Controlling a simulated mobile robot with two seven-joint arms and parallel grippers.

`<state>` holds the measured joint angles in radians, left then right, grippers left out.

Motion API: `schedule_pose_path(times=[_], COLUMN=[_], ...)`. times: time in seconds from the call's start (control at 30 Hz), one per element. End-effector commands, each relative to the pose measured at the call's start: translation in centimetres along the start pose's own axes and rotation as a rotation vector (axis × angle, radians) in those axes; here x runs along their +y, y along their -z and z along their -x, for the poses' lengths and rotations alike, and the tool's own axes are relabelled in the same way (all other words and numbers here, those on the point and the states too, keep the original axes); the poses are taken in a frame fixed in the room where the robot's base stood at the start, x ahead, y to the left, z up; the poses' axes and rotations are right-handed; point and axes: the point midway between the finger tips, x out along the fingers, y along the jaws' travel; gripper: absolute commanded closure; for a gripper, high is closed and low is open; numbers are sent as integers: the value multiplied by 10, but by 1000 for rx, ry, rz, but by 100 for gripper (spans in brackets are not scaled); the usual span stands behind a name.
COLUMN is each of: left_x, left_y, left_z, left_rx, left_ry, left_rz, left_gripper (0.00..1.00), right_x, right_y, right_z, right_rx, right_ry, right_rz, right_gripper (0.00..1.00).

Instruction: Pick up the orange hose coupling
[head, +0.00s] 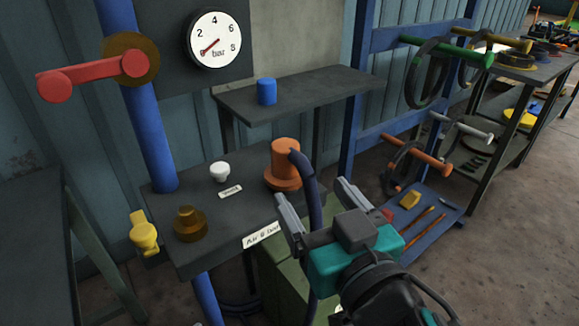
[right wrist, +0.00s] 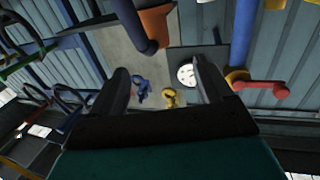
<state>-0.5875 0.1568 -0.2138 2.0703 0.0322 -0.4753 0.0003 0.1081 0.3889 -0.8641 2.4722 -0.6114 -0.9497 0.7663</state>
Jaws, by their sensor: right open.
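The orange hose coupling (head: 285,162) stands upright on the dark bench in the head view, wide flange at its base. A dark blue hose (head: 308,185) joins its upper right side and hangs down past the bench edge. In the right wrist view the orange coupling (right wrist: 157,24) shows near the top edge, beside the hose (right wrist: 134,22). My right gripper (head: 312,191) is open and empty, its fingers pointing up at the front right of the coupling, apart from it. The hose passes close to the fingers; contact cannot be told. My left gripper is not in view.
On the bench are a white knob (head: 220,172), a brass fitting (head: 189,223) and a labelled front edge (head: 262,235). A yellow valve (head: 144,234) is at its left. A blue pipe (head: 148,110) with a red lever (head: 92,76) rises behind. A blue rack (head: 357,95) holds hoses at right.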

Motion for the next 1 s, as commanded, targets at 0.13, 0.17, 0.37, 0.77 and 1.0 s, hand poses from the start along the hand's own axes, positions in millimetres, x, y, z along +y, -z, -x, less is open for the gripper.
schedule_pose_path(times=[0.13, 0.17, 0.37, 0.77, 1.0], left_x=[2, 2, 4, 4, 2], left_y=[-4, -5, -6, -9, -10], left_z=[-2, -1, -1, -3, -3], left_rx=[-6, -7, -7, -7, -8], left_ry=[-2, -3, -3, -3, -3], left_rz=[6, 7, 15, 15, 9], left_gripper=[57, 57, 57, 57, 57], right_x=[0, 0, 0, 9, 7], right_y=[1, 1, 0, -4, -4], right_z=[-25, -30, -54, -91, -109], right_rx=[3, 2, 0, 1, -1], right_ry=[0, 0, 1, -1, 2], right_rz=[5, 4, 2, 5, 1], right_gripper=[21, 21, 21, 21, 21])
